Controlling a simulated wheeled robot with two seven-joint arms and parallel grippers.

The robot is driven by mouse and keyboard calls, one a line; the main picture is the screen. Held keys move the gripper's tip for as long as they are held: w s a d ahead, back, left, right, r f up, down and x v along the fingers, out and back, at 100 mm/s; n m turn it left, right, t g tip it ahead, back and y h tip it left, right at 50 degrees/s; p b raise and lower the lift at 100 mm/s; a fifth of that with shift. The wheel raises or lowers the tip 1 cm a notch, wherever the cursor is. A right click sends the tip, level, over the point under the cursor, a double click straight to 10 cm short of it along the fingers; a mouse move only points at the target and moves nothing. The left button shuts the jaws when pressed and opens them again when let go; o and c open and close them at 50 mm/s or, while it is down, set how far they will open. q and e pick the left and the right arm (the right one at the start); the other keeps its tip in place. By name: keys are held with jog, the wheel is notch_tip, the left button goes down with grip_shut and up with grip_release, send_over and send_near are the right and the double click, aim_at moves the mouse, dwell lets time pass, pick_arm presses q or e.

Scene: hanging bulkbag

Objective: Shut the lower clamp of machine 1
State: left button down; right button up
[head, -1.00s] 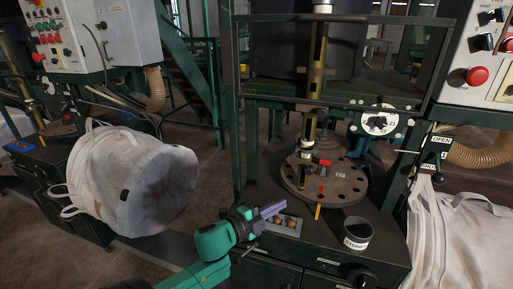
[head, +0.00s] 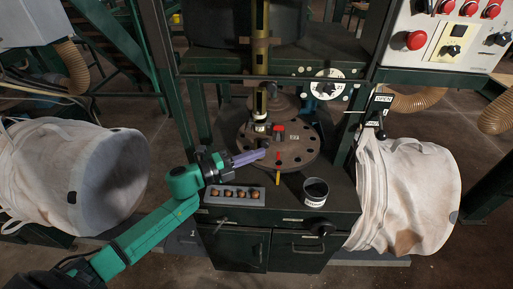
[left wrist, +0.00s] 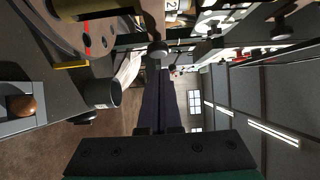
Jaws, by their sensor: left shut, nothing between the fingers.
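My left gripper (head: 262,153) reaches in from the left with its purple-grey fingers shut and empty. Its tips are over the near-left part of the brown round plate (head: 300,153) of the middle machine, close to a small dark knob (head: 265,143). The left wrist view shows the closed fingers (left wrist: 164,70) pointing at a dark knob (left wrist: 157,48); I cannot tell whether they touch. A brass column (head: 261,45) stands above the plate, with white-and-black clamp parts (head: 261,112) at its foot. A red piece (head: 279,132) stands beside them. The clamp's exact position is unclear. My right gripper is not in view.
A black lever (head: 380,132) by OPEN and SHUT labels is on the right post.

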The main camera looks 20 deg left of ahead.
aim_at(268, 147)
pick_arm(q)
jog(key=shift+w+a+f, duration=0.1)
jog(key=shift+w, duration=0.6)
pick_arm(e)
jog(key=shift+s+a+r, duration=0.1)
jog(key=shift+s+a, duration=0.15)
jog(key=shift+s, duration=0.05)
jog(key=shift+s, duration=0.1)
pick_arm(q)
jog(key=shift+w+d+n+t+y, duration=0.8)
jog(key=shift+w+d+y, duration=0.1)
jog(key=shift+y, duration=0.1)
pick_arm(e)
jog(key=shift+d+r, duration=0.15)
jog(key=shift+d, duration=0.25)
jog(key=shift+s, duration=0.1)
